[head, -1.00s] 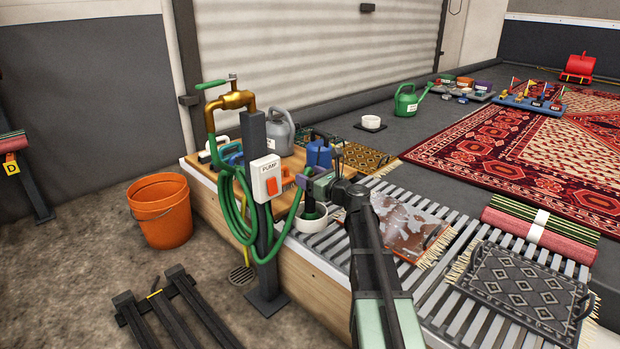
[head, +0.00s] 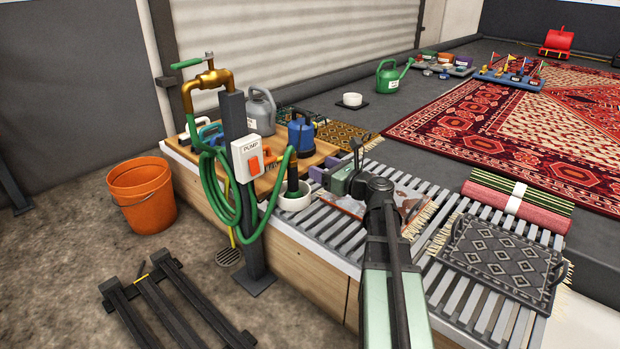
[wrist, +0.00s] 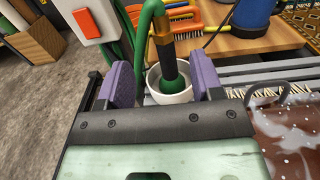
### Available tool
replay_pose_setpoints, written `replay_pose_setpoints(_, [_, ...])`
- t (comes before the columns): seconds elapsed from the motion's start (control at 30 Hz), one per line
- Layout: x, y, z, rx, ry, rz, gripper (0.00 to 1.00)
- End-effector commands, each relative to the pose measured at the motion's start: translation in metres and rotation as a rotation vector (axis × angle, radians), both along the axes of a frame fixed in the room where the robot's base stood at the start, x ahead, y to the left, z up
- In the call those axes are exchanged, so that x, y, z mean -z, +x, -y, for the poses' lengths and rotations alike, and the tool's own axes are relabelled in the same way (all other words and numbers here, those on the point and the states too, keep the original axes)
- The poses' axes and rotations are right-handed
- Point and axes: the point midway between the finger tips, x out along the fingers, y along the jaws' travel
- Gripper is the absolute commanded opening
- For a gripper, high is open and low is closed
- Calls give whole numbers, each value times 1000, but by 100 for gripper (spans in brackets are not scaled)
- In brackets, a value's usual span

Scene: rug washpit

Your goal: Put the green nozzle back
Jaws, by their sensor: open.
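The green nozzle (head: 293,176) stands upright in a white cup (head: 296,200) at the edge of the slatted bench. In the wrist view the nozzle (wrist: 167,58) shows a dark grip, a brass-coloured band and a green bulb down inside the white cup (wrist: 153,98). The green hose (head: 213,188) runs from its top to the post. My gripper (head: 318,174) is open, to the right of the nozzle in the head view. In the wrist view its purple fingers (wrist: 163,82) lie on either side of the nozzle, with clear gaps.
A post with a pump switch box (head: 246,158) stands left of the cup. A wooden board behind holds a blue container (head: 301,137) and brushes. A soapy brown rug (head: 408,204) lies on the slats under my arm. An orange bucket (head: 141,196) stands on the floor.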

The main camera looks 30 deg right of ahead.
Motion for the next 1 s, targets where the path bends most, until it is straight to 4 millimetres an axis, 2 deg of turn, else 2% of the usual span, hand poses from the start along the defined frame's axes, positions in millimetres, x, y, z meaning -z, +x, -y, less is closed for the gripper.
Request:
replay_pose_setpoints(0.1, [1, 0, -4, -8, -16, -2, 60])
replay_pose_setpoints(0.17, [8, 1, -21, -46, -91, -13, 60])
replay_pose_setpoints(0.27, [37, -4, -87, -229, -422, -42, 60])
replay_pose_setpoints(0.33, [73, -23, -153, -482, -801, -40, 60])
replay_pose_setpoints(0.37, [91, -37, -181, -626, -988, -25, 60])
replay_pose_setpoints(0.4, [114, -60, -212, -834, -1227, 12, 60])
replay_pose_setpoints(0.5, [155, -117, -251, -1363, -1697, 146, 60])
replay_pose_setpoints(0.6, [170, -155, -258, -1787, -1943, 272, 60])
replay_pose_setpoints(0.7, [172, -171, -256, -2008, -2027, 335, 60])
replay_pose_setpoints(1.0, [172, -172, -254, -2047, -2040, 345, 60])
